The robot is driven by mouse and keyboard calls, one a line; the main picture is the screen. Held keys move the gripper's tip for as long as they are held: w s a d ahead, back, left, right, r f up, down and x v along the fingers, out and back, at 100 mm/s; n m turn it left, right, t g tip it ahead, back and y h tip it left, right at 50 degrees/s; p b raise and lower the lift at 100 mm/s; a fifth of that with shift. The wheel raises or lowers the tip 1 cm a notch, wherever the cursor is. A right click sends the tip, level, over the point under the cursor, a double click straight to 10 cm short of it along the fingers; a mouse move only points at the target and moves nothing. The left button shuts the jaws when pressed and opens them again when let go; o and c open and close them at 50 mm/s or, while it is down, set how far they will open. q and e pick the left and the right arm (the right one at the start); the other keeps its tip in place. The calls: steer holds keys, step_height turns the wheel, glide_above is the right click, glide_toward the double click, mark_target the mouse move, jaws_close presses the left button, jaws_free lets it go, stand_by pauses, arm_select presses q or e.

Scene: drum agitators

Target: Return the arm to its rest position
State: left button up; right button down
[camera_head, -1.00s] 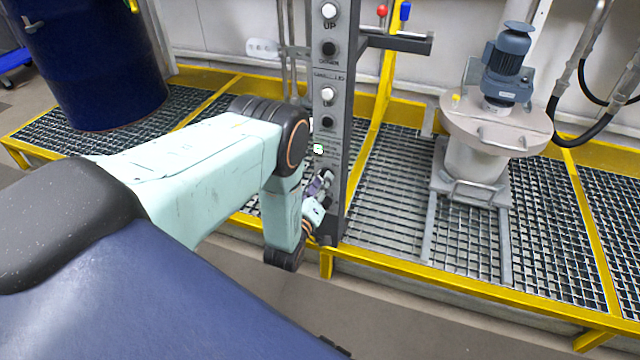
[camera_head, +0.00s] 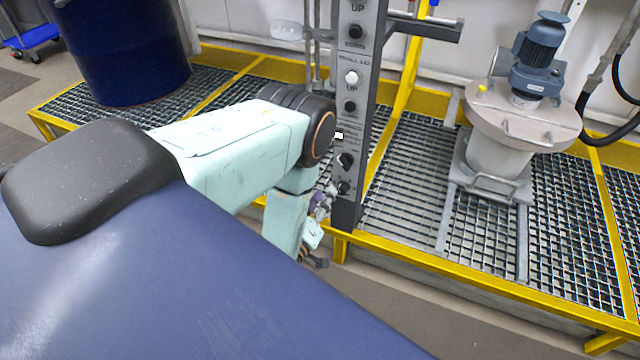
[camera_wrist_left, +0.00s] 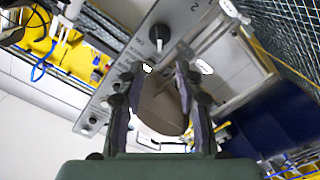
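My left arm reaches in from the left in the head view, with its elbow bent downward. My left gripper (camera_head: 322,203) hangs low beside the left edge of the grey control column (camera_head: 352,205), partly blocked by my own arm. In the left wrist view, the gripper's two dark fingers (camera_wrist_left: 160,105) stand apart. A brown rounded shape shows between them; I cannot tell what it is, and no grip on it shows. The column's panel, with a black knob (camera_wrist_left: 160,33), lies beyond the fingers. My right gripper is in neither view.
A dark blue drum (camera_head: 125,55) stands at the back left on the yellow-framed grating (camera_head: 405,190). An agitator with a blue motor (camera_head: 537,55) stands to the right of the column. Open floor (camera_head: 420,300) lies in front of the platform's yellow edge.

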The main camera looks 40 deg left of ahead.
arm_select(q)
steer(key=shift+s+d, duration=0.15)
steer(key=shift+s, duration=0.35)
steer(key=s+d+f+m+g+h+p, duration=0.1)
steer(key=s+d+f+m+g+h, duration=0.15)
steer(key=s+f+g, duration=0.45)
steer(key=s+d+f+m+g+h+p, duration=0.1)
steer(key=s+d+f+m+g, duration=0.25)
steer(key=s, duration=0.55)
steer(key=s+d+r+m+g+p, duration=0.1)
steer(key=s+d+r+m+g, duration=0.15)
steer(key=s, duration=0.35)
steer(key=s+d+r+m+g+p, duration=0.1)
steer(key=s+r+g, duration=0.25)
steer(key=s, duration=0.25)
steer(key=shift+m+g+h, duration=0.45)
steer(key=shift+w+d+r+p, duration=0.15)
steer(key=shift+r+p, duration=0.15)
steer(key=shift+r, duration=0.65)
steer(key=shift+d+r+p, duration=0.15)
steer(key=shift+r+p, duration=0.1)
steer(key=shift+r, duration=0.75)
steer(key=shift+w+d+r+p, duration=0.15)
steer(key=shift+r+p, duration=0.15)
steer(key=shift+r, duration=0.65)
